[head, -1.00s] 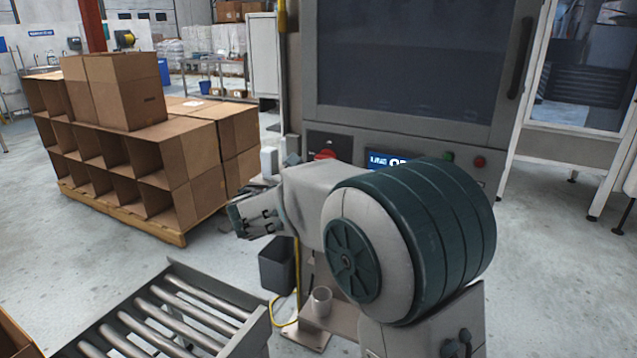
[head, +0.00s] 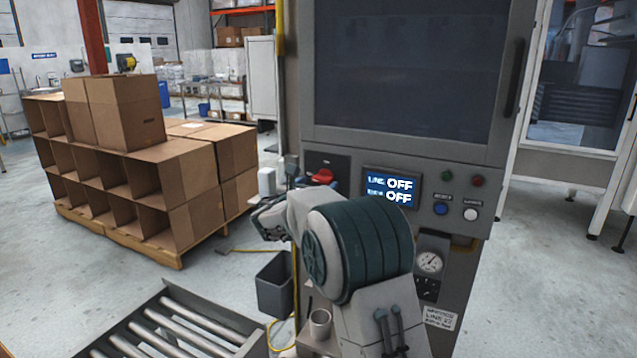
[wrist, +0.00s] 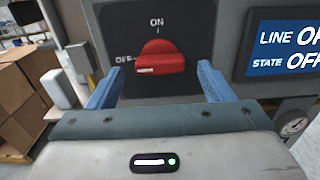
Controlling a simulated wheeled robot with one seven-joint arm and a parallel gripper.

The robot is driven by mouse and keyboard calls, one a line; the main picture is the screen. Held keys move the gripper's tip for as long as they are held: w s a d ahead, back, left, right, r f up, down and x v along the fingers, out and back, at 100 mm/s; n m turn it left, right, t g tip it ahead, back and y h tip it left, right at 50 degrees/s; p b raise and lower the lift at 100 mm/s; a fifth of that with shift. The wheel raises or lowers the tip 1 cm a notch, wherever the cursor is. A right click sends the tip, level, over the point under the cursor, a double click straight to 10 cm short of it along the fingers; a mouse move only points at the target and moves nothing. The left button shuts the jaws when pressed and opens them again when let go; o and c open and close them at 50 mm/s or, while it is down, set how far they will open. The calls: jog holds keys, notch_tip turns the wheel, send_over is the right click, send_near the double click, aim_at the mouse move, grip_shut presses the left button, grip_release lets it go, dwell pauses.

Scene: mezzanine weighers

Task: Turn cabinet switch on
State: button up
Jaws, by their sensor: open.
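The cabinet switch (wrist: 160,59) is a red rotary handle on a dark plate marked ON at the top and OFF at the left. Its white mark points left, toward OFF. It also shows in the head view (head: 322,176), just above my arm. My gripper (wrist: 160,85) is open, with one blue finger to each side of the red handle in the wrist view; I cannot tell whether they touch it. The cabinet display (head: 391,188) reads LINE OFF and STATE OFF.
Right of the display are buttons, including a blue one (head: 440,208) and a white one (head: 470,214). Stacked cardboard boxes (head: 190,170) stand on a pallet at the left. A roller conveyor (head: 170,325) lies at front left, and a grey bin (head: 275,285) stands beside the cabinet.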

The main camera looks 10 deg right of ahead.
jog(key=shift+x, duration=0.8)
jog(key=c, duration=1)
